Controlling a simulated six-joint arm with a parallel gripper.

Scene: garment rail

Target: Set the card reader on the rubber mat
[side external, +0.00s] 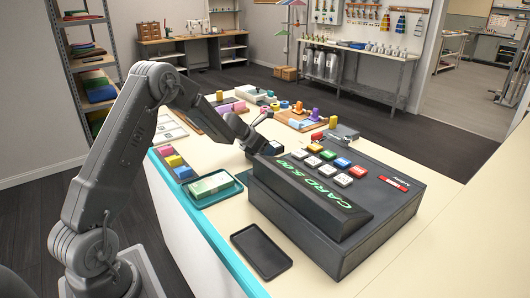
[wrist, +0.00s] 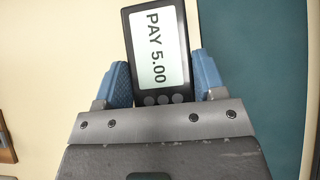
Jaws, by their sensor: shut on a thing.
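The card reader (wrist: 158,50) is a small black device with a white screen reading "PAY 5.00" and grey buttons. In the wrist view it lies between the blue fingers of my gripper (wrist: 160,64), which is shut on it. A flat dark teal surface (wrist: 250,75) lies below and right of the reader; it may be the rubber mat, but I cannot be sure. In the side view my gripper (side external: 263,144) is low behind the cash register, which partly hides it. The reader's height above the counter cannot be told.
The large black cash register (side external: 345,190) stands right of my gripper. A black shallow tray or mat (side external: 261,251) lies in front of it. A teal tray (side external: 223,194) with banknotes sits to the left, beside coloured blocks (side external: 174,161). Toys and boards crowd the counter behind.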

